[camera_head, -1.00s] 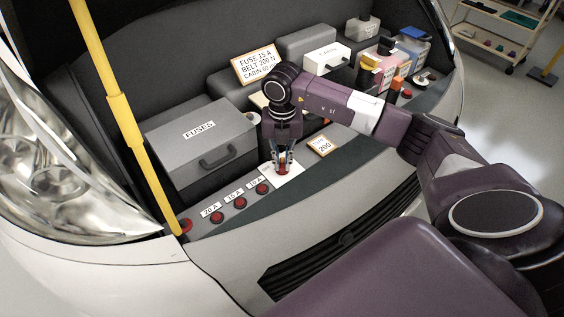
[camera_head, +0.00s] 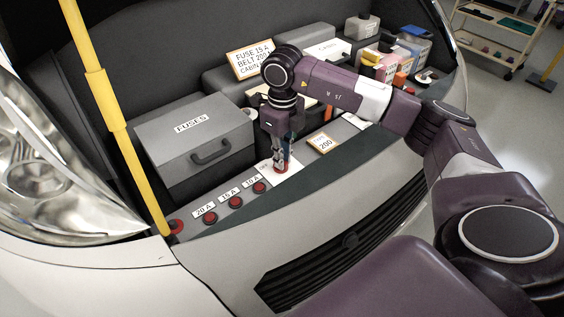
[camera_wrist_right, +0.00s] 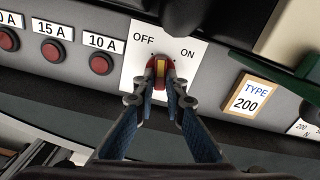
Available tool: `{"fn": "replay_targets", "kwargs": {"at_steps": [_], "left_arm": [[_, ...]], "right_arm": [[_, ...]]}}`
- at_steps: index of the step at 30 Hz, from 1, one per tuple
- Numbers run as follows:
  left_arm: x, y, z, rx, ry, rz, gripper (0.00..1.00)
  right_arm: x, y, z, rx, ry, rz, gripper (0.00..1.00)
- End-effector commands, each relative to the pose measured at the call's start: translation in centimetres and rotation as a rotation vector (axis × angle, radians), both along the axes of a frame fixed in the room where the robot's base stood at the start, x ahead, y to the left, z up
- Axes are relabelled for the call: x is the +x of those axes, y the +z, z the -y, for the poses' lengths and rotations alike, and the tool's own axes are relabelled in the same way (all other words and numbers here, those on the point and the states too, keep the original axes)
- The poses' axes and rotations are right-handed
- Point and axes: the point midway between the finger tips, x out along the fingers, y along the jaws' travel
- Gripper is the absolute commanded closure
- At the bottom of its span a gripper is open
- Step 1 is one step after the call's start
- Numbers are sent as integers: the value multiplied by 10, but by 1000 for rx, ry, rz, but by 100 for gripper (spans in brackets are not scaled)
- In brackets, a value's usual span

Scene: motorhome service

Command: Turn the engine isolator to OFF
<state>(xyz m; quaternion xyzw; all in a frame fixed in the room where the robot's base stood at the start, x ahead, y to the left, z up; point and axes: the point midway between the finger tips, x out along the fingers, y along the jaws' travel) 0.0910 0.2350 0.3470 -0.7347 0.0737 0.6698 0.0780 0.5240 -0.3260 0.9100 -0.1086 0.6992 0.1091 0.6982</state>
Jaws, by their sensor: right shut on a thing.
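The engine isolator is a red knob with a yellow stripe (camera_wrist_right: 160,70), set on a white plate (camera_wrist_right: 136,70) marked OFF at the left and ON at the right. In the wrist view the stripe stands nearly upright between the two words; I cannot tell exactly which mark it points to. My right gripper (camera_wrist_right: 160,84) is shut on the knob, one finger on each side. In the head view the right gripper (camera_head: 282,166) reaches down to the same plate, and its fingers mostly hide the knob. My left gripper is not in view.
Red buttons labelled 10 A (camera_wrist_right: 101,64) and 15 A (camera_wrist_right: 50,51) sit left of the plate. A TYPE 200 card (camera_wrist_right: 247,97) is at its right. The grey FUSES box (camera_head: 195,145) stands behind the panel. A yellow pole (camera_head: 117,115) rises at the left.

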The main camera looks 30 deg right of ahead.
Motion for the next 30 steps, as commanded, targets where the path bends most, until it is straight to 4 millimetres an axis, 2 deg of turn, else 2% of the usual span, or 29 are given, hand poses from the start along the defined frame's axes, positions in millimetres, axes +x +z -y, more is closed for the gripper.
{"fn": "replay_targets", "kwargs": {"at_steps": [3, 15, 30], "left_arm": [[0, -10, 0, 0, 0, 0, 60], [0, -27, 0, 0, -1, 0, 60], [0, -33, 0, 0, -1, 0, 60]], "right_arm": [[1, -2, 1, -1, 108, 4, 100], [2, 0, 3, 0, 421, 4, 100], [3, 2, 4, -1, 567, 4, 100]]}}
